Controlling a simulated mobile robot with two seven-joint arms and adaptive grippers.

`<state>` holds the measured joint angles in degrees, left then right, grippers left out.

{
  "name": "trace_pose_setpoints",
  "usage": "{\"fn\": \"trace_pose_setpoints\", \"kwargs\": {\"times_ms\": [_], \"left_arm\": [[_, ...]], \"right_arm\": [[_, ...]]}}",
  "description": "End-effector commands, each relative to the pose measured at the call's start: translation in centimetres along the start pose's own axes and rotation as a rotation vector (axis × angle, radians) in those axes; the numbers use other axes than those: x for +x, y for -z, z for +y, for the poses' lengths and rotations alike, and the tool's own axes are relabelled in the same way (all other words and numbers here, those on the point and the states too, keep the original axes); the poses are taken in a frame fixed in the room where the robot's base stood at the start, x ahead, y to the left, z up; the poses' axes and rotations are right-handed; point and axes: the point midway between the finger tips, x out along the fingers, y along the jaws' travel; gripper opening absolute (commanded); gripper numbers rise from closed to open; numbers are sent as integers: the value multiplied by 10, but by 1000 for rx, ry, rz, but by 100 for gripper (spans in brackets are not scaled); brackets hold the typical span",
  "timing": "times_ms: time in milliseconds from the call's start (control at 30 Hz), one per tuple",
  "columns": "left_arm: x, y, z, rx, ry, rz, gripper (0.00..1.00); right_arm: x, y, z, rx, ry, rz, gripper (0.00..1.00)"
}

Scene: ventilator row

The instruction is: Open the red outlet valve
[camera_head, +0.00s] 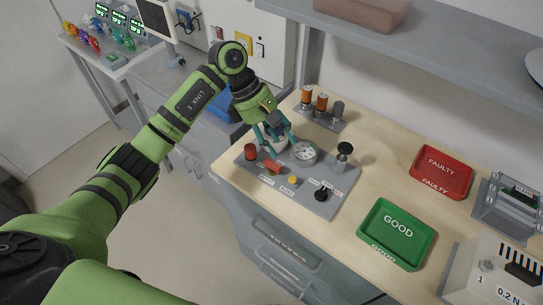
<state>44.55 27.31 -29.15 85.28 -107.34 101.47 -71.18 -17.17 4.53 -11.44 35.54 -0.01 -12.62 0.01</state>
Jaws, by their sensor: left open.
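A grey valve panel (309,200) lies on the wooden bench. A red lever-like handle (270,166) sits near its left front, beside a red round knob (250,152). The small labels are too blurred to read, so I cannot tell for sure which red part is the outlet valve. My left gripper (276,142) points down over the back left of the panel, just behind the red handle. Its teal fingers are open around or above a pale part that they partly hide. I cannot tell whether they touch it. My right gripper is not in view.
A gauge (304,152) stands right of my left gripper, with black knobs (344,149) and a yellow button (292,180) nearby. Orange and grey cylinders (322,101) stand behind. Red (459,190) and green (374,249) trays lie right. A shelf (440,52) overhangs the back.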

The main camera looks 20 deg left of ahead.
Motion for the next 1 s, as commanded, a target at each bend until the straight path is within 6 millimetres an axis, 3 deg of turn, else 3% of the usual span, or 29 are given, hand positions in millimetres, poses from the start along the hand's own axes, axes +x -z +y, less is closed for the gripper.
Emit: {"fn": "trace_pose_setpoints", "kwargs": {"times_ms": [100, 200, 600, 1000], "left_arm": [[-14, 23, -8, 10, 68, 104, 49], [-14, 30, -12, 12, 92, 133, 49], [40, 36, -18, 11, 94, 130, 49], [52, 39, -18, 12, 90, 133, 49]], "right_arm": [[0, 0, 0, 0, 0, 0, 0], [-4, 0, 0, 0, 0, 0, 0], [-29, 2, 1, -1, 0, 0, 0], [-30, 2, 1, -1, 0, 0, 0]]}}
